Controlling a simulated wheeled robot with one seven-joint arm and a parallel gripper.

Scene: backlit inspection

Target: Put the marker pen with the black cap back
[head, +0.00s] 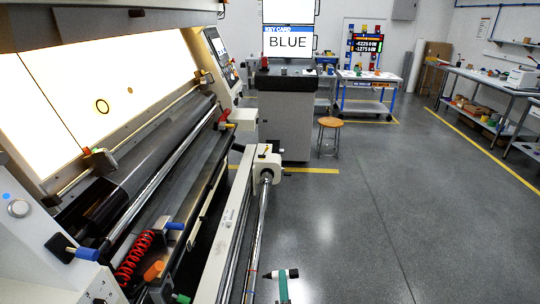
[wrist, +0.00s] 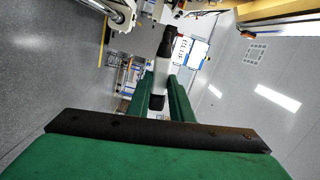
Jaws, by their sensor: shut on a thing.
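The marker pen (wrist: 161,74) has a black cap, a pale body and a black end. In the wrist view it lies between the two green fingers of my gripper (wrist: 159,88), which are shut on its body. The cap points away from the fingers, toward the top of the picture. In the head view my gripper (head: 283,286) is at the bottom centre, right of the machine's long rail, with the pen (head: 281,274) held crosswise, its black cap to the left. The pen is clear of any surface. I cannot tell which place is the pen's own.
A backlit machine (head: 190,165) with rollers, a red coil and coloured knobs fills the left. A long rail (head: 235,225) ends at a white block (head: 266,160). The floor at right is open.

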